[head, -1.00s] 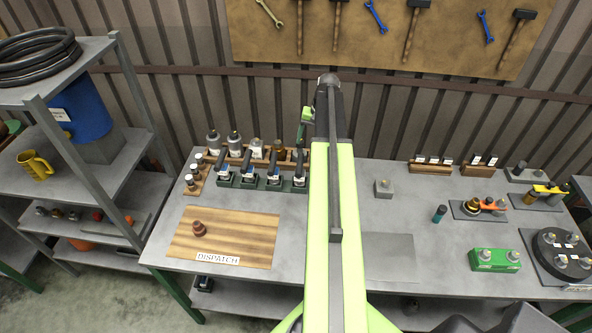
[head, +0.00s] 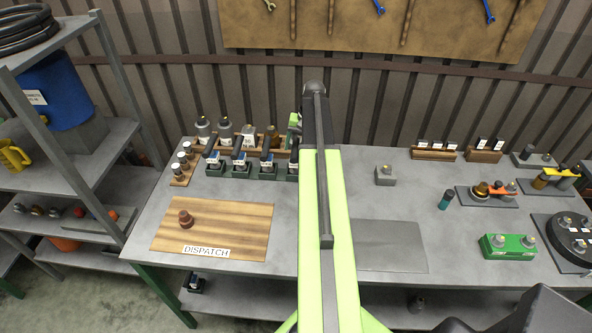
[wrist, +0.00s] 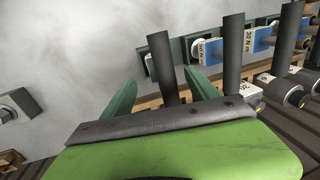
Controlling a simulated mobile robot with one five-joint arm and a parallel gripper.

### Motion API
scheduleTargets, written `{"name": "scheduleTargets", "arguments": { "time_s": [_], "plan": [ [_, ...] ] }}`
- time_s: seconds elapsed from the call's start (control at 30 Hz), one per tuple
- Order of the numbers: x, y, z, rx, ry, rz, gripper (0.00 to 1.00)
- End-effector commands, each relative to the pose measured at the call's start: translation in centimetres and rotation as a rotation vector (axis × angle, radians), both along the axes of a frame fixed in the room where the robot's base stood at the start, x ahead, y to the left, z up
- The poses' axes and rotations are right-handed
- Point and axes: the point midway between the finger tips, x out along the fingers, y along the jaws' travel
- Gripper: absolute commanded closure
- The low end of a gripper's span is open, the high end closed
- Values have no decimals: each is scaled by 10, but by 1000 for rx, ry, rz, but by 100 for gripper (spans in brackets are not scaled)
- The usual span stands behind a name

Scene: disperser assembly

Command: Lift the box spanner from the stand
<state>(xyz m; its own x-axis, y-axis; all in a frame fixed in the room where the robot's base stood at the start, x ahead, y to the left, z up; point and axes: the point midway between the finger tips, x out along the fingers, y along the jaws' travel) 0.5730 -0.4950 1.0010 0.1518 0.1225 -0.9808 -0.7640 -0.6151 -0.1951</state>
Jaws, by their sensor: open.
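My gripper (wrist: 160,80) is open in the wrist view, its two green fingers spread apart. A dark upright shaft (wrist: 160,58) shows between the fingers; I cannot tell whether they touch it. More dark shafts (wrist: 233,52) stand to its right, with blue labelled bodies and a green holder rail near them. In the head view a row of black-handled tools (head: 239,153) stands in dark green stands (head: 241,172) on the bench. My gripper is mostly hidden behind my arm there, at the row's right end. Which tool is the box spanner is unclear.
A wooden rack of grey bottles (head: 203,130) stands behind the row. The dispatch board (head: 235,215) lies front left. A small grey block (head: 386,176), teal cylinder (head: 445,199) and green fixture (head: 508,247) stand to the right. The bench around the grey plate (head: 390,247) is clear.

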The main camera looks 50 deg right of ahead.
Motion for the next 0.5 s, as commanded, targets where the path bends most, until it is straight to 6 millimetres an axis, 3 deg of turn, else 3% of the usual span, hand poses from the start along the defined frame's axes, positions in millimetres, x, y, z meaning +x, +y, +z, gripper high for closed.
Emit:
{"name": "scheduleTargets", "arguments": {
  "time_s": [0.13, 0.4, 0.5],
  "plan": [
    [0, 1, -5, 0, 0, 0, 31],
    [5, 7, -49, 0, 0, 1, 31],
    [6, 8, -52, 0, 0, 1, 31]
  ]
}}
